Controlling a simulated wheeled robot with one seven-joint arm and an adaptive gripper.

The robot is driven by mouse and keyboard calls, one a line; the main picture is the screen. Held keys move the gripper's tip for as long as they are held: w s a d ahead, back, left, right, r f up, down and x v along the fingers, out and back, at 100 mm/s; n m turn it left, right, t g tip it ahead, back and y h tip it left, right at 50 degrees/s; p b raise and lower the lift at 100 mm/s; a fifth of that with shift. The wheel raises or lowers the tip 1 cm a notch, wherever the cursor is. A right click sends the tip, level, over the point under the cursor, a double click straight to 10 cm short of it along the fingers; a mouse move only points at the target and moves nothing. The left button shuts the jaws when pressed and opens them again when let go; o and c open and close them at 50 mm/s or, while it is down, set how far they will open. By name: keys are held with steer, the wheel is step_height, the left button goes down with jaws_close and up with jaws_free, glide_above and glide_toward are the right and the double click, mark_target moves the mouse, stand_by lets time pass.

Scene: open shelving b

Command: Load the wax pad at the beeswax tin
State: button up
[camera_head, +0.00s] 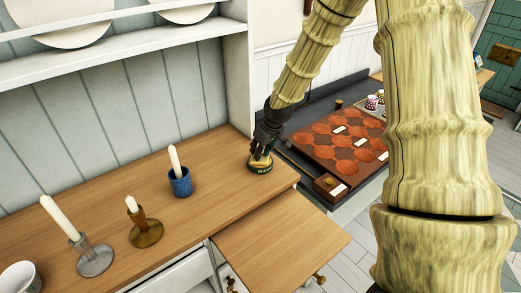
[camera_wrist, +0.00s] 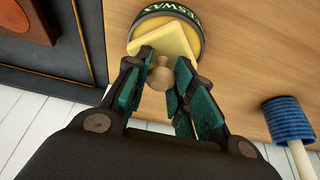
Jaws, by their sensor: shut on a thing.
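The beeswax tin (camera_head: 261,168) is a round, dark tin with lettering on its side, standing near the right end of the wooden counter. In the wrist view the tin (camera_wrist: 196,40) shows a dark green rim around yellow wax. The wax pad (camera_wrist: 176,36) is a pale yellow square with a round wooden knob (camera_wrist: 160,74). My gripper (camera_wrist: 159,80) is shut on the pad by its knob. The pad overlaps the tin's open top; I cannot tell whether it touches the wax. In the head view my gripper (camera_head: 262,149) points down over the tin and hides most of the pad.
A blue candle cup (camera_head: 180,182), a brass holder (camera_head: 146,232) and a grey holder (camera_head: 95,260) stand left on the counter. A white cup (camera_head: 20,279) is at the lower left. A pull-out board (camera_head: 280,245) lies clear in front. A tray of orange-brown discs (camera_head: 340,140) is at right.

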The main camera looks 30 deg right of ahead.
steer(key=shift+r+p, duration=2.95)
steer(key=shift+r, duration=0.55)
steer(key=shift+f, duration=0.1)
